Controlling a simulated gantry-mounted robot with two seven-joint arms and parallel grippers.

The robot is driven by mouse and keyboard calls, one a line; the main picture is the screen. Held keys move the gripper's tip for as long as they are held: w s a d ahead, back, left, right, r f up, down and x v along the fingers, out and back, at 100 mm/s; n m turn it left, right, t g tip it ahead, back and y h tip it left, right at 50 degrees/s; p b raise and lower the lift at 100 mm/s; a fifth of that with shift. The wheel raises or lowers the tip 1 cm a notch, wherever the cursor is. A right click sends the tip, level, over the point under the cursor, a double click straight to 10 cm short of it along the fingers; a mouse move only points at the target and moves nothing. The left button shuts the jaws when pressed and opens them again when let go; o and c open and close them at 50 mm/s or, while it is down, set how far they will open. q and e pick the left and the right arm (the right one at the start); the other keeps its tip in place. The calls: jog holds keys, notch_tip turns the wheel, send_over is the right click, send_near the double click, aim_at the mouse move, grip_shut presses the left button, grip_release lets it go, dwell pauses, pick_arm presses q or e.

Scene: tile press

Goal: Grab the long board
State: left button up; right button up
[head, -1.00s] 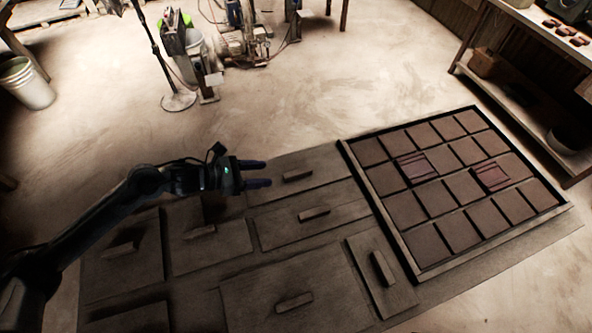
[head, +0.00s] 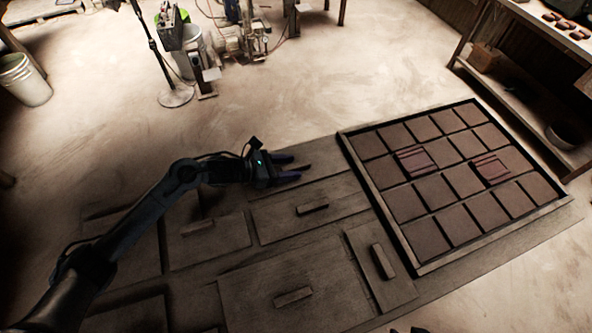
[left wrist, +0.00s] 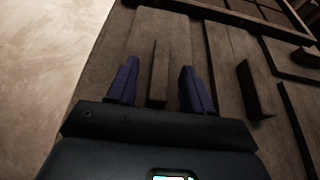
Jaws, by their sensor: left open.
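Several flat wooden boards with raised bar handles lie side by side on a dark base. My left gripper (head: 296,166) is open over the far board (head: 325,167), a long one, beside the framed tiles. In the left wrist view this board's upright bar handle (left wrist: 159,75) shows between the two spread fingers (left wrist: 158,82). I cannot tell whether the fingers touch it. In the head view the gripper hides most of that handle. Another long board (head: 345,200) with a handle (head: 312,208) lies just nearer. A small dark shape at the bottom edge may be my right gripper.
A wooden frame (head: 402,252) holding brown tiles stands to the right. A large board (head: 250,275) and a narrow board (head: 395,290) lie nearer. A stand (head: 176,97) and a bucket (head: 25,82) are on the floor behind.

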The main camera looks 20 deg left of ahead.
pick_arm(q)
jog(key=c, duration=0.9)
grip_shut()
jog(key=shift+r, duration=0.1)
